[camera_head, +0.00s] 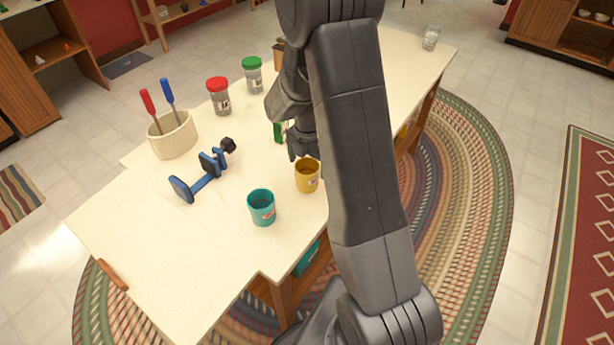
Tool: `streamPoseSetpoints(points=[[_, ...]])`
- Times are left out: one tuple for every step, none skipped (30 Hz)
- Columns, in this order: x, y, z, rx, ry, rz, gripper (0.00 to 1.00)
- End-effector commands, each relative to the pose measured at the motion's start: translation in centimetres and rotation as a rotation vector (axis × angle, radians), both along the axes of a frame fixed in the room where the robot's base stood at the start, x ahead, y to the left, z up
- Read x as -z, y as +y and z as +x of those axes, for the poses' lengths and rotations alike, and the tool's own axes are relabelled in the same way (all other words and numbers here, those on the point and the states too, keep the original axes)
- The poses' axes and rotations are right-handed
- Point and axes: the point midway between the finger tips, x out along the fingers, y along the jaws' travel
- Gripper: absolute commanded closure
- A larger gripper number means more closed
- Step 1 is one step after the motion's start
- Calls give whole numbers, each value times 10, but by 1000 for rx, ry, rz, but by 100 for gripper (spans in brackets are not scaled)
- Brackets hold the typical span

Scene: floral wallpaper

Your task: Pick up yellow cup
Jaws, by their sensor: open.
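The yellow cup (306,178) stands upright on the pale table near its front edge, and its open top shows. My arm runs just to the right of it and passes over the table. My gripper (293,157) is just behind and above the cup, pointing down. It is open, and nothing shows between its fingers. It looks very near the cup's rim, but I cannot tell whether it touches. Part of the gripper is hidden by my arm.
A teal cup (262,208) stands left of the yellow cup. A green object (279,132) is behind my gripper.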

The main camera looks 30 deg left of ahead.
Motion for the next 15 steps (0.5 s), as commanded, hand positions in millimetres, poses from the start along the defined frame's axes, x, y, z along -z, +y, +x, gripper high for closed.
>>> streamPoseSetpoints(points=[[4,0,0,0,1,-1,12],[6,0,0,0,0,0,12],[7,0,0,0,0,0,12],[8,0,-1,0,0,0,12],[10,0,-1,0,1,-1,12],[13,-1,-2,-1,1,-2,12],[16,-1,-3,-1,1,-2,12],[20,-1,-4,-1,2,-3,12],[25,-2,-6,-1,2,-4,12],[30,-2,-7,-1,2,-4,12],[34,-3,-8,-1,3,-5,12],[39,-3,-9,-1,2,-3,12],[43,-3,-8,0,2,-3,12],[47,-2,-8,0,1,-2,12],[51,-2,-8,0,1,-1,12]])
